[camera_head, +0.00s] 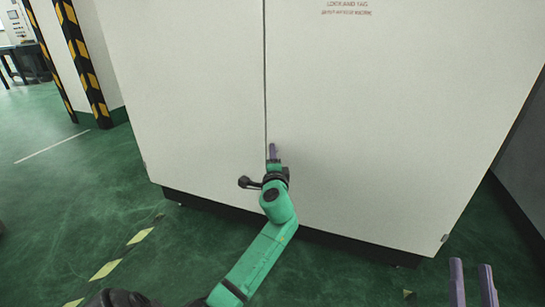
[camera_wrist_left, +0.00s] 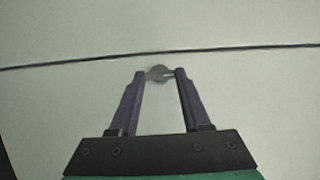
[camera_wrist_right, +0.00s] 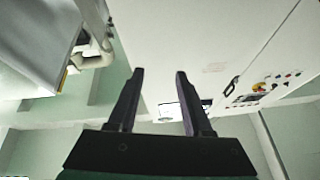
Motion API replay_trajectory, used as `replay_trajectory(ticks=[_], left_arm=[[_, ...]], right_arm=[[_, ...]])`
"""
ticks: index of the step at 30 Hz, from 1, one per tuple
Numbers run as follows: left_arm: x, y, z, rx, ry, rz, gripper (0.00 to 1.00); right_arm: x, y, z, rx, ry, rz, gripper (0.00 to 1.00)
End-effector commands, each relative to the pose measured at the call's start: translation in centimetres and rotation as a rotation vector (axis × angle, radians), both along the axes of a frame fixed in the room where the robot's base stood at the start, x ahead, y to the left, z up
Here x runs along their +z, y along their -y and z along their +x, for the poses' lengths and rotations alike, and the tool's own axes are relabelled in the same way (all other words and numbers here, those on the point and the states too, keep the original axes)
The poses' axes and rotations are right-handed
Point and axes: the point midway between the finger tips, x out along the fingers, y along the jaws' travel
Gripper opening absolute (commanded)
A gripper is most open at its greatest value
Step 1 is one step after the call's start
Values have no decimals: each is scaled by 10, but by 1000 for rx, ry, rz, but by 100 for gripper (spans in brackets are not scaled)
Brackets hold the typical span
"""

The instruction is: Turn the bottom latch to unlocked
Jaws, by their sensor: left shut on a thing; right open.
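The bottom latch (camera_wrist_left: 158,72) is a small grey metal piece on the white cabinet, just beside the dark door seam in the left wrist view. My left gripper (camera_wrist_left: 161,75) has its two purple fingers on either side of it and is shut on it. In the head view my left gripper (camera_head: 273,152) reaches the cabinet front low on the seam and hides the latch there. I cannot tell the latch's exact angle. My right gripper (camera_head: 472,272) is open and empty at the lower right of the head view, away from the latch; its fingers also show in the right wrist view (camera_wrist_right: 160,76).
The white cabinet (camera_head: 380,130) fills the middle, with red printed text at its top. Black-and-yellow posts (camera_head: 85,60) stand at the left. The green floor (camera_head: 80,200) with a yellow-and-black line is open at left. The right wrist view shows a control panel (camera_wrist_right: 262,88).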

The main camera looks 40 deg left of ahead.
Motion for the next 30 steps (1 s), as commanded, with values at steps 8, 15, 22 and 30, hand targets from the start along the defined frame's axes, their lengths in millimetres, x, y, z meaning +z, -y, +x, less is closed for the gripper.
replay_trajectory(ticks=[8, 15, 22, 30], left_arm=[[0, 0, 0, 0, 0, -1, 78], [0, 0, 0, 0, 0, 0, 78], [0, 6, -6, -1, -1, 0, 78], [1, 22, -24, -1, -1, -1, 78]], right_arm=[[0, 0, 0, 0, 0, 0, 50], [0, 0, 0, 0, 0, 0, 50], [-4, -1, 1, 4, -25, -3, 50], [-95, -10, -15, 39, -282, -51, 50]])
